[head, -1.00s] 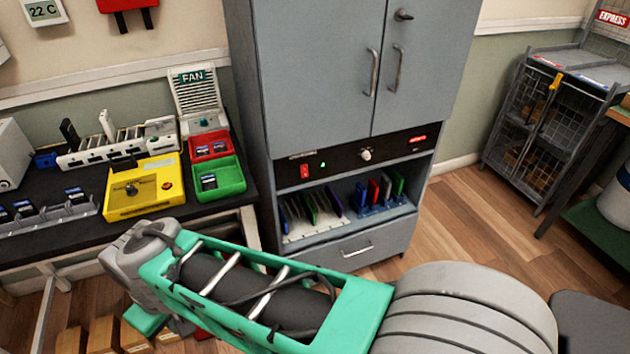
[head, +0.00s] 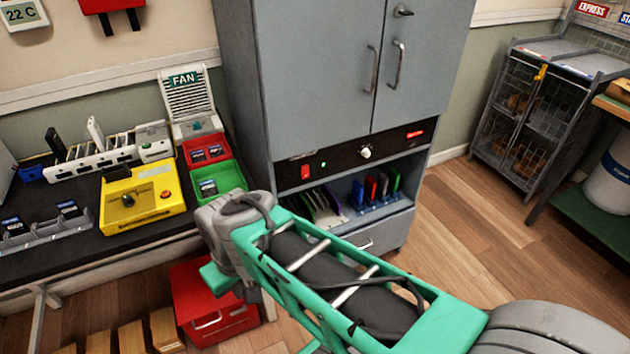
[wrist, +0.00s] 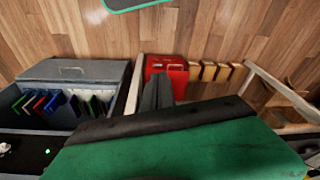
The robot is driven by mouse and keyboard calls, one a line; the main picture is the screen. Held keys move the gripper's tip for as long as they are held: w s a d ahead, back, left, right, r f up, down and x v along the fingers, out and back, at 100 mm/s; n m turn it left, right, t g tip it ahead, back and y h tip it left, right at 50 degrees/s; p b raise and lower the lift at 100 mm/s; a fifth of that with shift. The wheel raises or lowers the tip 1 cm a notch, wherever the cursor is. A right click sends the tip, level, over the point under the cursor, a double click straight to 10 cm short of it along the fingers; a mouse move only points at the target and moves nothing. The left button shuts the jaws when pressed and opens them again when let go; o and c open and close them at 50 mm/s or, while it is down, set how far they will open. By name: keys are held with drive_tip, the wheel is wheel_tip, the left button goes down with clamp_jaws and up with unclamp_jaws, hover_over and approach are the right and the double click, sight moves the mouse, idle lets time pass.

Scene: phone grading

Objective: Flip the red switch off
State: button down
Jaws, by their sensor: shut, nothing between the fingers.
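The red switch (head: 305,172) is a small rocker on the black panel (head: 341,160) of the grey cabinet (head: 300,80), left of a lit green light (head: 323,164). I cannot tell its rocker position. The green light also shows in the wrist view (wrist: 47,151); the switch cannot be made out there. My gripper (wrist: 160,90) shows in the wrist view as dark fingers pressed together, empty, apart from the panel. In the head view, my arm's wrist is in front and left of the cabinet, below the panel, and the fingers are hidden.
A white knob (head: 365,153) and a lit red display (head: 415,134) share the panel. Below is an open shelf with coloured phones (head: 375,187). The black table (head: 85,225) with a yellow device (head: 140,198) stands left. A red box (head: 205,305) is on the floor.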

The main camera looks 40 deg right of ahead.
sight(306, 176)
drive_tip(key=w+d+f+m+t+y+b, duration=0.1)
drive_tip(key=w+d+f+m+t+b, duration=0.35)
drive_tip(key=d, duration=0.25)
drive_tip(key=w+d+f+m+t+y+b, duration=0.1)
drive_tip(key=w+d+f+m+t+b, duration=0.2)
drive_tip(key=w+d+f+m+b, duration=0.3)
drive_tip(key=s+d+r+m+t+h+b, duration=0.1)
drive_tip(key=s+d+r+m+t+h, duration=0.1)
drive_tip(key=d+m, duration=0.3)
drive_tip(key=s+d+r+m+t+h+b, duration=0.1)
drive_tip(key=d+r+m+t+h, duration=0.3)
drive_tip(key=d, duration=1)
drive_tip(key=shift+s+r+m+h+b, duration=0.2)
drive_tip(key=shift+s+m+h+b, duration=0.25)
drive_tip(key=shift+s+m, duration=0.5)
drive_tip(key=shift+w+d, duration=0.1)
drive_tip(key=shift+w, duration=0.1)
drive_tip(key=b+x, duration=0.2)
drive_tip(key=x, duration=1.2)
drive_tip(key=shift+r, duration=0.1)
